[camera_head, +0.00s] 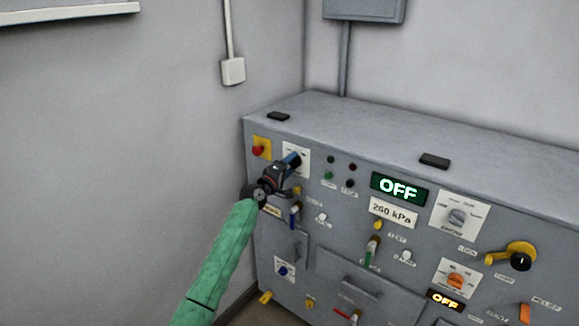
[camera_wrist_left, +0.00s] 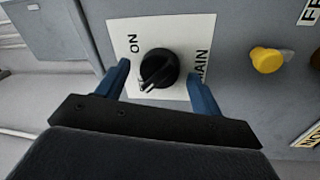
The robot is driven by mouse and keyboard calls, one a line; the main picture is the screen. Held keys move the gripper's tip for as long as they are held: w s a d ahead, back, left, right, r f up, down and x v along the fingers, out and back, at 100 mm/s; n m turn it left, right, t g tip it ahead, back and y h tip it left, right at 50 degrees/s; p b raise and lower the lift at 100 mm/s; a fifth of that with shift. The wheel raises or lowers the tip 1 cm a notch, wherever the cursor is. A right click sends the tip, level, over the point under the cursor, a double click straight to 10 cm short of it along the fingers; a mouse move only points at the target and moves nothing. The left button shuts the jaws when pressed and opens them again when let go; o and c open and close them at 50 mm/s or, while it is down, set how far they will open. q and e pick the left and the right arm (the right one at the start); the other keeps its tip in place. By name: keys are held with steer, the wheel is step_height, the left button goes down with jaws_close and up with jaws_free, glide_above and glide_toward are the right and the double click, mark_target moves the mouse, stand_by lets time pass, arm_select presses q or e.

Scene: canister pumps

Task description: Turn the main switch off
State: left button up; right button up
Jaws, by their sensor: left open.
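The main switch is a black rotary knob (camera_wrist_left: 158,69) on a white plate (camera_wrist_left: 182,28) marked ON and MAIN, seen in the left wrist view. Its pale mark is towards the lower left of that view. My left gripper (camera_wrist_left: 160,88) is open, with one blue fingertip on each side of the knob. I cannot tell whether they touch it. In the head view my left gripper (camera_head: 291,161) is in front of the white plate (camera_head: 303,158) at the upper left of the grey panel and hides the knob. My right gripper is not in view.
A red button on a yellow plate (camera_head: 260,149) is left of the switch plate. A green OFF display (camera_head: 398,189) and a 260 kPa label (camera_head: 393,212) are to the right. Several other knobs, levers and handles stick out of the cabinet front (camera_head: 330,240).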

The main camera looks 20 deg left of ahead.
arm_select(q)
steer(key=b+v, duration=0.2)
steer(key=v, duration=0.5)
steer(key=shift+s, duration=0.25)
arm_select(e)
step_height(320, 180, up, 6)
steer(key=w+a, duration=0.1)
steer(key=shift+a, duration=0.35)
arm_select(q)
steer(key=shift+a, duration=0.1)
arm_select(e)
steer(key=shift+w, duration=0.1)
